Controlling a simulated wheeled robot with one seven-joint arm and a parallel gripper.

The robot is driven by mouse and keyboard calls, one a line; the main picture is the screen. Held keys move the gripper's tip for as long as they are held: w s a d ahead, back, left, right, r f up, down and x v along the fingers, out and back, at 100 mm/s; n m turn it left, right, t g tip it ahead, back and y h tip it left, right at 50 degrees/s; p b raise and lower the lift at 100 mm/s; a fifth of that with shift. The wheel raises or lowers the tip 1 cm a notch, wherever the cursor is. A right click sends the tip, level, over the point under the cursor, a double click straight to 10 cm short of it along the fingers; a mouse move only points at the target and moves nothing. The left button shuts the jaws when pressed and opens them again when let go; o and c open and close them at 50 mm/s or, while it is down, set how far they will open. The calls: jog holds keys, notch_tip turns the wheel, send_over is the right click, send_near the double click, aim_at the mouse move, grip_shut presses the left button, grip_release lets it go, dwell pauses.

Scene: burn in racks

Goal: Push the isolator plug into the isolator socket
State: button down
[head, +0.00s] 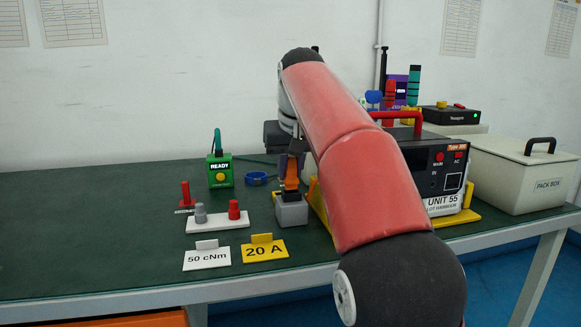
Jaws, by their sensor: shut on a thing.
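My gripper (292,160) points down, its dark fingers shut on an orange piece (291,175), which looks like the isolator plug. The orange piece is upright at the top of a small grey block (292,214), which looks like the isolator socket. The block stands on the green bench, left of the black UNIT 55 box. My red arm hides the area behind and to the right of the gripper.
A white base with grey and red posts (218,223), a 50 cNm card (206,258) and a yellow 20 A card (264,252) lie near the front. A green READY box (220,172) stands behind. UNIT 55 (446,180) and a pack box (530,180) fill the right. The bench's left (90,225) is clear.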

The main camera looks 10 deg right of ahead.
aim_at(292, 159)
jog(key=shift+f+b, duration=0.55)
jog(key=shift+f, duration=0.5)
jog(key=c, duration=1.2)
grip_release()
jog(key=shift+r, duration=0.1)
jog(key=p+v, duration=0.2)
jog(key=v, duration=0.4)
jog(key=shift+r, duration=0.25)
jog(key=shift+s+r+p, duration=0.35)
jog(key=shift+s+r, duration=0.05)
jog(key=shift+r, duration=0.15)
jog(key=s+f, duration=0.3)
jog(key=s, duration=0.1)
jog(key=s+f, duration=0.3)
jog(key=s, duration=0.1)
jog(key=s+f, duration=0.3)
jog(key=s, duration=0.1)
jog(key=shift+s+d, duration=0.3)
jog(key=s+f+t, duration=0.1)
jog(key=s+f, duration=1.3)
jog(key=f, duration=0.3)
jog(key=shift+a+f, duration=0.3)
jog(key=shift+f, duration=0.1)
